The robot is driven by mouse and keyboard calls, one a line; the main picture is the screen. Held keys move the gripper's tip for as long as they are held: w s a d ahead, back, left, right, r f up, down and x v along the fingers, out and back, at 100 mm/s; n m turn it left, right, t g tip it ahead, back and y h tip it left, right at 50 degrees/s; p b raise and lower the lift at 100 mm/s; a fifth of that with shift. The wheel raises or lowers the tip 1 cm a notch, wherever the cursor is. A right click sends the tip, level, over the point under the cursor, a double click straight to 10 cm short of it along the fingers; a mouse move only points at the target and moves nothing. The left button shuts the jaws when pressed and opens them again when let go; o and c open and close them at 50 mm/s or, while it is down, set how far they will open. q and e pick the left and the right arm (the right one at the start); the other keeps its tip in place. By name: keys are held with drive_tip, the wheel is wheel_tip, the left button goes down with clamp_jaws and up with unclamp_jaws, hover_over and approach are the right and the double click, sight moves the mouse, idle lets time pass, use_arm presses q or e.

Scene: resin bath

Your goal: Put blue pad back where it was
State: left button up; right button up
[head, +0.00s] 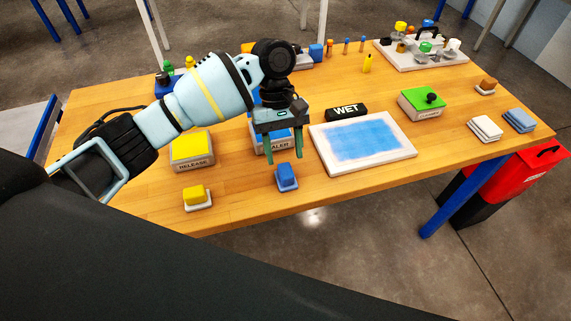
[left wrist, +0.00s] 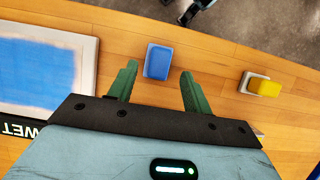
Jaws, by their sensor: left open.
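My left gripper (head: 285,157) is open and empty above and behind the pad, fingers pointing down. In the left wrist view the left gripper (left wrist: 157,70) has its two green fingers spread apart, one on each side of the pad's line. A blue-topped box labelled "…ALER" (head: 268,145) stands behind the gripper, partly hidden by it. My right gripper is not in view.
A yellow pad (head: 194,195) sits on its base at the left, before the RELEASE box (head: 192,150). A white panel with a wet blue patch (head: 318,146) and a black WET sign (head: 347,112) are at the right. A green-topped box (head: 423,104) stands farther right.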

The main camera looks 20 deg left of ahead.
use_arm(q)
drive_tip(key=v, duration=0.6)
drive_tip(key=shift+r, duration=0.3)
drive_tip(key=shift+w, duration=0.1)
